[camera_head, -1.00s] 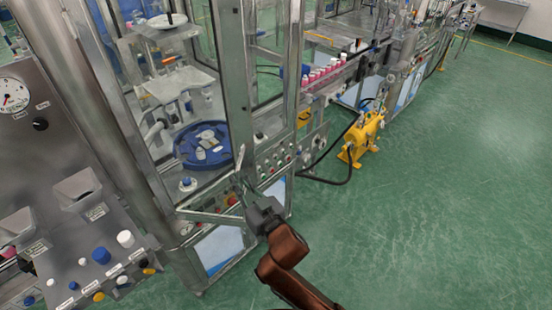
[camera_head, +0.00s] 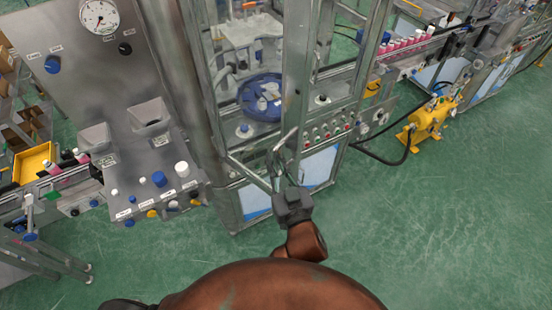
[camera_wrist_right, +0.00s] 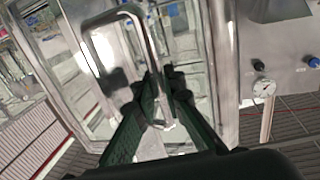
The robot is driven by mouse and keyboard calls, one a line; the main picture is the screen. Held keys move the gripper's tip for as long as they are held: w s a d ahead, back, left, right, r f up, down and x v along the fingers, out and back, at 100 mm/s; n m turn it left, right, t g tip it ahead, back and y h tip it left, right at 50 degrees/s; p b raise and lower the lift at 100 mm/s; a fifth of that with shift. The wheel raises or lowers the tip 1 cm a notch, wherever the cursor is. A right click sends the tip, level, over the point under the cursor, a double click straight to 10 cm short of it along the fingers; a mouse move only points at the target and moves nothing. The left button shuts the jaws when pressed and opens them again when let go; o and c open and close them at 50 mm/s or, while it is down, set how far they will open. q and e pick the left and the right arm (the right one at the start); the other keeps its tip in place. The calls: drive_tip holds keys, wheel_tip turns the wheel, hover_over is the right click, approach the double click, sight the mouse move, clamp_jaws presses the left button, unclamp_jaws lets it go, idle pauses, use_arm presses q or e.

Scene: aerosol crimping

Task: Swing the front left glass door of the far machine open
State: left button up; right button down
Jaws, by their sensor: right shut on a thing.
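The far machine is a metal-framed glass cabinet with a blue round turntable (camera_head: 262,97) inside. Its front left glass door (camera_head: 248,173) shows a metal lower rail that slants out from the cabinet, so the door looks ajar; how wide is hard to judge. My right gripper (camera_head: 279,172) is shut on the door's curved metal handle (camera_head: 286,139), low on the door's right side. In the right wrist view the handle (camera_wrist_right: 112,19) rises from between my dark fingers (camera_wrist_right: 160,88). The fingers hide its lower part. My left gripper is not in view.
A control panel (camera_head: 85,52) with a gauge, funnels and buttons stands to the left of the door. A yellow pump (camera_head: 428,120) with a black hose sits on the floor at right. Pink bottles (camera_head: 400,44) line a conveyor behind. The green floor (camera_head: 440,220) at front right is clear.

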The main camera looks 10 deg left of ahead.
drive_tip(key=c, duration=2)
unclamp_jaws()
drive_tip(key=shift+d, duration=0.2)
drive_tip(key=shift+a, duration=0.15)
